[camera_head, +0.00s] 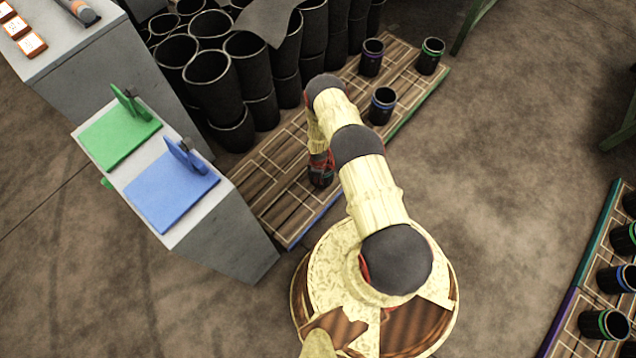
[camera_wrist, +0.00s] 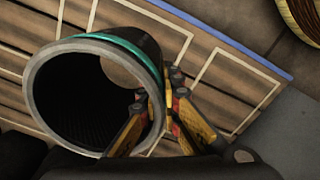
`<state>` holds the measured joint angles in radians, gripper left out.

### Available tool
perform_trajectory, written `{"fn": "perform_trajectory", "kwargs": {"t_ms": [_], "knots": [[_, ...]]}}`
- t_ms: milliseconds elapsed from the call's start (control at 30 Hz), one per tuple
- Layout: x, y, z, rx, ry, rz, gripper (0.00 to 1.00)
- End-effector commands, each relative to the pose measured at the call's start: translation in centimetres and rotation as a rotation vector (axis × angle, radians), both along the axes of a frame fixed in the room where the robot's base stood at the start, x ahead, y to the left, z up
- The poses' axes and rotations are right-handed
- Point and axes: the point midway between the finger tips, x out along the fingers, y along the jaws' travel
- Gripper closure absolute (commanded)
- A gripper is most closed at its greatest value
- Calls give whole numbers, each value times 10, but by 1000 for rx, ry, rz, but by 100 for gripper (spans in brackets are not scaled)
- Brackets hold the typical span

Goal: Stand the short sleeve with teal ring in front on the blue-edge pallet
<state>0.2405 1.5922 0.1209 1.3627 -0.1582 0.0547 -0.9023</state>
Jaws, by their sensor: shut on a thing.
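In the wrist view a dark sleeve with a teal ring (camera_wrist: 133,48) and a pale grey rim fills the left side. My gripper (camera_wrist: 160,98) is shut on its wall at the right, one finger inside the opening and the other outside. The blue-edge pallet (camera_wrist: 225,88), brown planks with pale lines, lies beneath it. In the head view this pallet (camera_head: 283,228) is left of my arm, and my gripper (camera_head: 320,172) is over it, with the sleeve mostly hidden there. I cannot tell whether the sleeve's base touches the planks.
A green-edged pallet part (camera_head: 408,115) adjoins behind, with sleeves ringed purple (camera_head: 371,58), green (camera_head: 430,57) and blue (camera_head: 382,106). Tall black sleeves (camera_head: 212,75) crowd the back left. A grey cabinet (camera_head: 225,225) borders the left. Another pallet (camera_head: 569,318) with several sleeves is at right.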

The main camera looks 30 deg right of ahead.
Motion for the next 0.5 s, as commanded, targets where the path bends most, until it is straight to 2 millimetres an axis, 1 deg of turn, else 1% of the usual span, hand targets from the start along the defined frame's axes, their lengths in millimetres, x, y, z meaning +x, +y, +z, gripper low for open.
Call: {"fn": "perform_trajectory", "kwargs": {"t_ms": [33,167,233,400,500], "knots": [[4,-1,-4,-1,-2,-1,100],[8,-1,-7,-1,-2,0,100],[11,-2,-12,0,-3,-1,100],[10,-2,-36,1,-1,0,100],[11,-2,-42,0,-3,0,100]]}}
